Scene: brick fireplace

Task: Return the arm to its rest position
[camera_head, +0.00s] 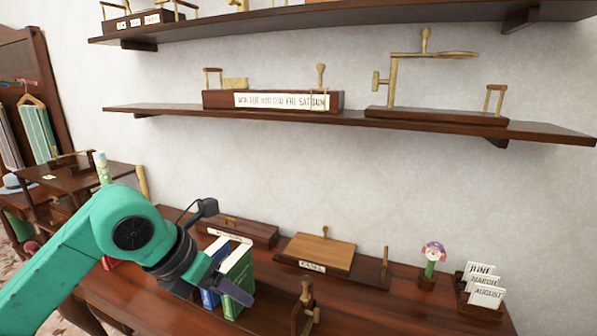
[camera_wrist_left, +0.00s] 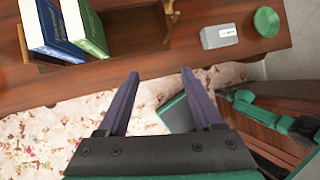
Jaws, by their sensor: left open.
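My left arm comes in from the left in the head view, over the desk (camera_head: 385,310). My left gripper (camera_head: 245,293) is at the books there, in front of a green book (camera_head: 238,275) and a blue book (camera_head: 209,297). In the left wrist view the gripper (camera_wrist_left: 160,75) has its two dark fingers spread apart with nothing between them. They point toward the desk edge, above the floral carpet. The blue book (camera_wrist_left: 55,30) and green book (camera_wrist_left: 84,28) stand beyond and left of the fingers, apart from them. My right gripper is not in view.
A card holder (camera_head: 480,312) and a potted flower (camera_head: 430,262) stand at the desk's right. A wooden box (camera_head: 315,255) lies behind. A grey box (camera_wrist_left: 219,37) and green round object (camera_wrist_left: 266,22) sit near the desk edge.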

